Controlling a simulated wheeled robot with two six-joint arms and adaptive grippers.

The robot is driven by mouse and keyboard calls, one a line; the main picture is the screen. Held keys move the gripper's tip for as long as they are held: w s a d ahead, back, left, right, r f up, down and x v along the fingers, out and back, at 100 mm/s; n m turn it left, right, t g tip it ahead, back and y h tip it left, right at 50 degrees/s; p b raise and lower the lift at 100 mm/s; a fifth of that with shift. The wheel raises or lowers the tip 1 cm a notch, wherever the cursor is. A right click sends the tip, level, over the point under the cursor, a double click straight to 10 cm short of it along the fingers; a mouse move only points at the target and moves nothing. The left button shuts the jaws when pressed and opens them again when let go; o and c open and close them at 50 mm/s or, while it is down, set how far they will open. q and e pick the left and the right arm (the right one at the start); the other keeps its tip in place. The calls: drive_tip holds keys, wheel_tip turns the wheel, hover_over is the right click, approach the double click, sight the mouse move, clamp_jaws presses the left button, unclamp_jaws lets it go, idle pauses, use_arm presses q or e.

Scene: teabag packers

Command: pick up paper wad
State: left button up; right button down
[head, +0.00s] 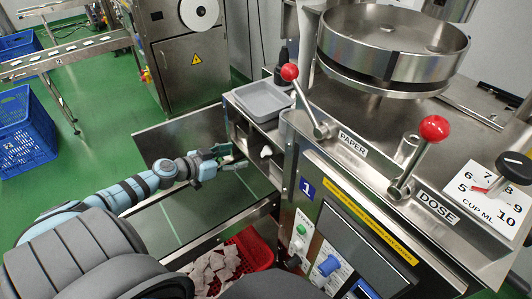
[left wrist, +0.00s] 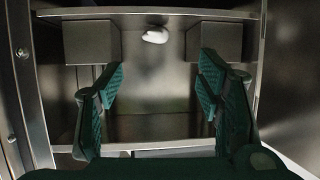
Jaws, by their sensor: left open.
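A small white paper wad (left wrist: 155,35) shows at the top middle of the left wrist view, between two dark metal blocks on a metal surface. In the head view a small white lump (head: 266,152) at the machine's side looks like the same wad. My left gripper (head: 233,157) is just left of it and points toward it. In the left wrist view its two green fingers (left wrist: 161,85) are spread apart and empty, with the wad beyond the tips and roughly centred. My right gripper is not in view.
Metal blocks stand left (left wrist: 92,42) and right (left wrist: 214,42) of the wad, with metal walls around. In the head view the machine (head: 300,170) carries a grey tray (head: 262,100) and red-knobbed levers. A red crate (head: 258,246) of teabags is below.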

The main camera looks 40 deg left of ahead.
sight(266, 150)
use_arm(q)
drive_tip(key=b+x, duration=0.2)
drive_tip(key=x, duration=0.2)
drive_tip(key=b+x, duration=0.2)
drive_tip(key=x, duration=0.3)
drive_tip(key=b+x, duration=0.2)
drive_tip(key=x, duration=0.2)
drive_tip(key=shift+w+d+r, duration=0.1)
drive_tip(key=shift+w+d, duration=0.05)
drive_tip(key=shift+d, duration=0.3)
drive_tip(key=shift+w, duration=0.25)
drive_tip(key=shift+r, duration=0.1)
drive_tip(key=c, duration=0.8)
